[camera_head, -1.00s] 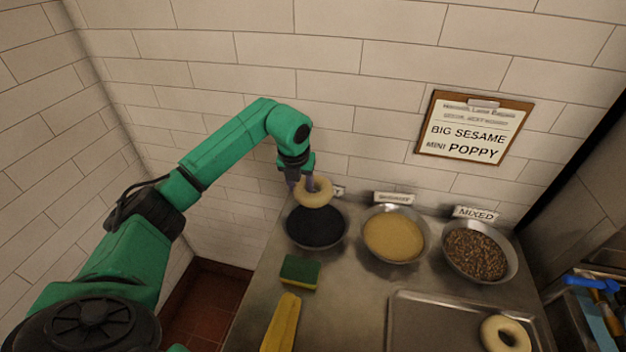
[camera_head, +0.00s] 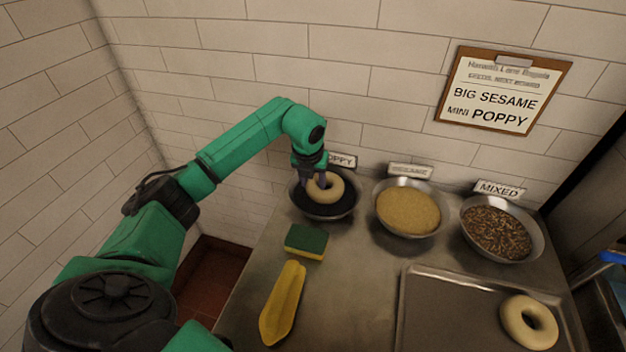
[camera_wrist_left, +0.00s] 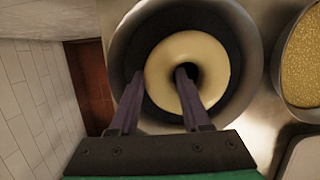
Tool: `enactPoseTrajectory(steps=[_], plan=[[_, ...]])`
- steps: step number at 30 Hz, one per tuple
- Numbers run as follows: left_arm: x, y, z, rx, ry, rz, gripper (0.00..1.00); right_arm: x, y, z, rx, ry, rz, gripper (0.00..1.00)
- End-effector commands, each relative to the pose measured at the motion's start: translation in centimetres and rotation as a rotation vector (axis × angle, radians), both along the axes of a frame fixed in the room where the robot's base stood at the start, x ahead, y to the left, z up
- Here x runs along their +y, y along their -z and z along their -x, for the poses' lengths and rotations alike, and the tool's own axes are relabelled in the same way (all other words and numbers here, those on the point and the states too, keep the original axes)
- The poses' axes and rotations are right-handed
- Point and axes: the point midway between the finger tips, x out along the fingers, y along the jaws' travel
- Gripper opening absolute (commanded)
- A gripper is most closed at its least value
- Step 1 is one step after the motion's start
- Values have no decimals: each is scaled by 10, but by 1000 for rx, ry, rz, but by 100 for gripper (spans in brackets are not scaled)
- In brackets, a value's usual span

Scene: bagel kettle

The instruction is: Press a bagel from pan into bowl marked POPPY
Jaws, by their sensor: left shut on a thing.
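My left gripper (camera_head: 322,179) is shut on a pale bagel (camera_head: 336,190), one finger in its hole and the other outside its rim. The bagel is inside the metal bowl of dark seeds (camera_head: 323,212), whose card reads "...PPY", partly hidden by the arm. In the left wrist view the bagel (camera_wrist_left: 212,52) appears over the dark seeds; I cannot tell how firmly it touches them. A second pale bagel (camera_head: 518,322) lies on the metal pan (camera_head: 450,318) at the right. My right gripper is not in view.
A bowl of pale sesame (camera_head: 407,211) and a bowl marked MIXED (camera_head: 497,232) stand to the right. A green and yellow sponge (camera_head: 306,241) and a yellow scoop-like item (camera_head: 283,303) lie in front. A sign (camera_head: 502,90) hangs on the tiled wall.

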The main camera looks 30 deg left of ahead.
Motion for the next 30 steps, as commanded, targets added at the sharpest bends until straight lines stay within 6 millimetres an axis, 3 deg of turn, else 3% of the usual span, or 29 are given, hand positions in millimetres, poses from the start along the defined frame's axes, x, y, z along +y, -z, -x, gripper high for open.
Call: enactPoseTrajectory(steps=[30], plan=[[0, 6, 0, -1, 0, 0, 0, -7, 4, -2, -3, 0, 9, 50]])
